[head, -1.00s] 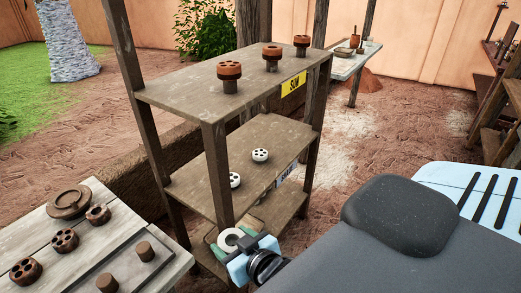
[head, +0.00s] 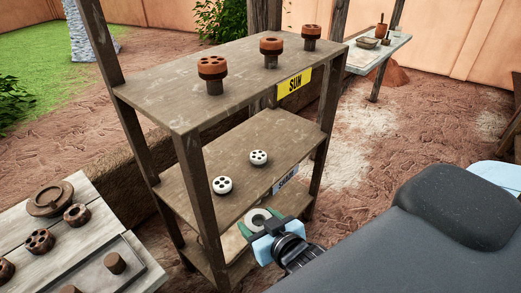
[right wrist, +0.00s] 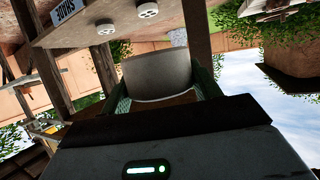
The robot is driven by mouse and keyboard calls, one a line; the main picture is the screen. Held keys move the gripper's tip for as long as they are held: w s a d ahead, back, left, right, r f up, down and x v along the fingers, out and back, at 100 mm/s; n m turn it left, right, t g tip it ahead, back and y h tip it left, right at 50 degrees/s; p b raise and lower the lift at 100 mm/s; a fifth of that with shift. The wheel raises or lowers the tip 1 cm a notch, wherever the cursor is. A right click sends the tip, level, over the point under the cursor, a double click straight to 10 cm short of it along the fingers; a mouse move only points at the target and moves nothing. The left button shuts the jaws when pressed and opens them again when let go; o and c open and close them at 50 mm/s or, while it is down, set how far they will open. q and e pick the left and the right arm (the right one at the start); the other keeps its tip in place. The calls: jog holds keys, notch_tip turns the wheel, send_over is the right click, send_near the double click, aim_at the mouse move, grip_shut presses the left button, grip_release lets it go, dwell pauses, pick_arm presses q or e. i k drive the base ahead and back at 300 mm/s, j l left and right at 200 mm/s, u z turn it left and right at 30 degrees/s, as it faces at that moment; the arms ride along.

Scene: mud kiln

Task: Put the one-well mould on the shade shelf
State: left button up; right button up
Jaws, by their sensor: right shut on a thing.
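The one-well mould (head: 250,219) is a pale ring with one round hole. My right gripper (head: 262,226) is shut on it, with green fingers on either side. In the head view they are at the front of the rack, overlapping the space below the shade shelf. The mould also shows between the fingers in the right wrist view (right wrist: 155,75). The shade shelf (head: 225,160) is the rack's middle board, with a pale label (head: 286,178). Two white moulds with several holes, one nearer (head: 222,185) and one farther (head: 258,157), stand on it. My left gripper is out of view.
The top shelf (head: 220,95) has a yellow SUN label (head: 294,84) and three brown moulds on supports. Rack posts (head: 200,195) stand at the corners. A bench (head: 95,225) with brown moulds is at lower left. The shade shelf has bare room behind and right of its moulds.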

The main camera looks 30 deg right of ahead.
aim_at(291, 142)
jog(key=i+l, duration=0.1)
jog(key=l, duration=0.35)
jog(key=i+l+z, duration=0.1)
jog(key=l, duration=0.3)
jog(key=i+l, duration=0.1)
jog(key=l, duration=0.35)
jog(key=i+j, duration=0.15)
jog(key=i, duration=0.35)
